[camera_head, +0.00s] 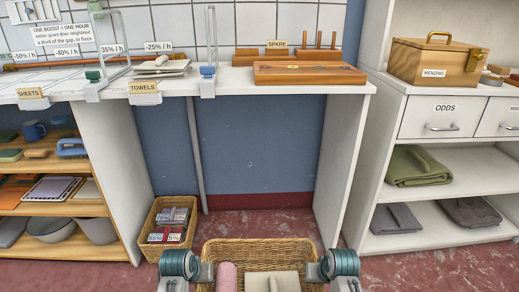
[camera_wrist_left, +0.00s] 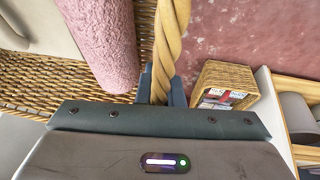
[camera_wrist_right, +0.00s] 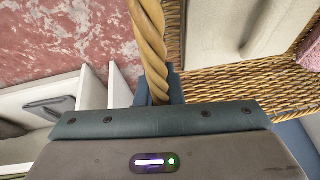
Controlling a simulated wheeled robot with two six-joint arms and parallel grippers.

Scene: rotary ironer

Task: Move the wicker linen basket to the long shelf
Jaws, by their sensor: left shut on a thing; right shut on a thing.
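The wicker linen basket (camera_head: 258,248) is at the bottom centre of the head view, between my two arms. It holds a pink rolled cloth (camera_head: 227,276) and a cream folded item (camera_head: 272,282). My left gripper (camera_wrist_left: 160,92) is shut on the basket's twisted handle (camera_wrist_left: 170,45) on its left side. My right gripper (camera_wrist_right: 158,92) is shut on the twisted handle (camera_wrist_right: 150,45) on the right side. The long shelf is not clearly identifiable; a long white worktop (camera_head: 222,82) runs along the tiled wall.
A small wicker basket (camera_head: 151,237) with packets stands on the red floor under the worktop. A wooden board (camera_head: 310,73), SPARE rack and cloth stack (camera_head: 163,68) occupy the worktop. A white cabinet (camera_head: 400,165) with drawers and shelves stands right; wooden shelves (camera_head: 60,207) stand left.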

